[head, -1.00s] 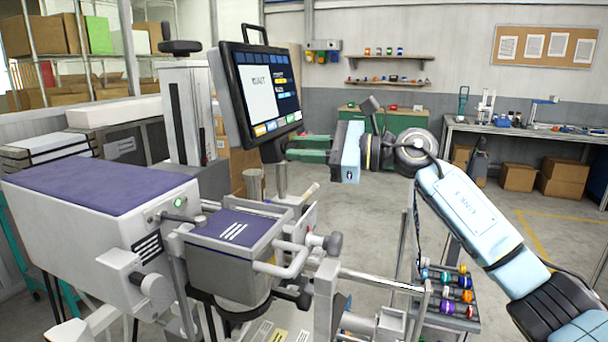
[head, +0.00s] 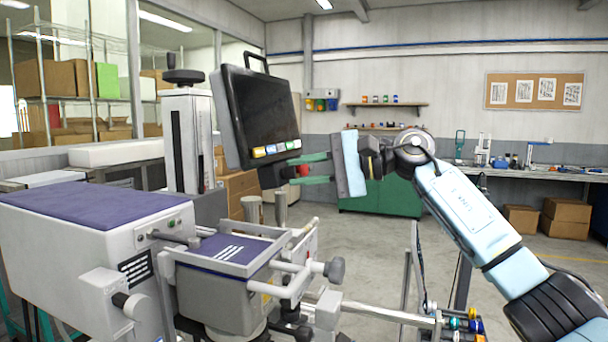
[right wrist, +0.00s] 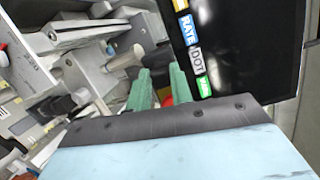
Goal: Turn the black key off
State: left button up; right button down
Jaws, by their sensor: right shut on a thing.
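The monitor (head: 262,112) on the grey and purple machine (head: 95,215) has a dark screen. It also shows in the right wrist view (right wrist: 240,50), with several coloured labelled buttons along its lower edge. My right gripper (head: 291,170) has green fingers and is at the lower right of the monitor. In the right wrist view its fingers (right wrist: 160,72) reach past the monitor's button edge. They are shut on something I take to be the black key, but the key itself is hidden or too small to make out. My left gripper is not in view.
The machine's handles and rails (head: 300,280) stick out below my right gripper. A green cabinet (head: 385,195) stands behind my right arm, and a workbench (head: 540,170) is at the back right.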

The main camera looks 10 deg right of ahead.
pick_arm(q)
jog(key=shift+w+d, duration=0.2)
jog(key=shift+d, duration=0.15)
pick_arm(e)
jog(key=shift+r+n, duration=0.1)
jog(key=shift+n, duration=0.8)
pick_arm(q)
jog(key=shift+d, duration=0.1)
pick_arm(e)
jog(key=c, duration=1.5)
grip_release()
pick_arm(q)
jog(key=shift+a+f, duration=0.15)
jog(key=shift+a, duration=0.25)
pick_arm(e)
jog(key=v, duration=1.3)
jog(key=shift+d+r, duration=0.15)
jog(key=shift+r, duration=0.1)
